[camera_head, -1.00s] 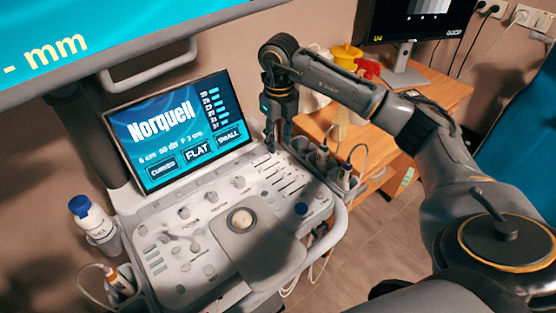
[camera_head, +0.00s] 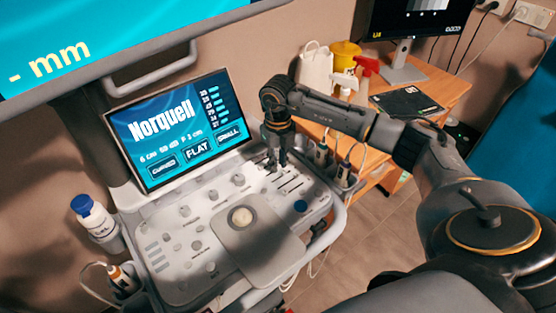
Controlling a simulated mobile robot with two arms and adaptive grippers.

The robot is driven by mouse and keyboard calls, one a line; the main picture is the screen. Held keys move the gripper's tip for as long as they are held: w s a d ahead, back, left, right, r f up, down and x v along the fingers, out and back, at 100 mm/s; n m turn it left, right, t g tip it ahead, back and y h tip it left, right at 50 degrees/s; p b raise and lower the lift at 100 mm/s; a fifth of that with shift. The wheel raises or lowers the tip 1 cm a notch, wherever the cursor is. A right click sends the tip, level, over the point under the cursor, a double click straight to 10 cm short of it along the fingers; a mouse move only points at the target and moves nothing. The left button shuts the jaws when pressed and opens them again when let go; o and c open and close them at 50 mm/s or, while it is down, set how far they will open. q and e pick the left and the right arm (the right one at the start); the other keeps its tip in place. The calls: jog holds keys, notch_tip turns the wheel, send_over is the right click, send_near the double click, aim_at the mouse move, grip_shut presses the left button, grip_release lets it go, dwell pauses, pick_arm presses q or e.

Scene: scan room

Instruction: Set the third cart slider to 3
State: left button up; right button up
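The fingers look close together. Whether they touch a slider cap or are fully shut is too small to tell. The gripper hides part of the upper slots. The touchscreen (camera_head: 175,130) behind the panel reads "Norquell", with a column of small bars at its right. My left gripper is not in view.
A large monitor (camera_head: 120,45) hangs over the cart at the upper left. Probes in holders (camera_head: 343,172) line the panel's right edge. A gel bottle (camera_head: 92,215) stands at the left.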

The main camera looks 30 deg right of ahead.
grip_shut()
jog(key=shift+w+d+b, duration=0.15)
jog(key=shift+d+b, duration=0.4)
jog(key=shift+d, duration=0.7)
jog(key=shift+r, duration=0.1)
jog(key=o, duration=0.6)
grip_release()
notch_tip(320, 180, up, 12)
jog(key=shift+f, duration=0.1)
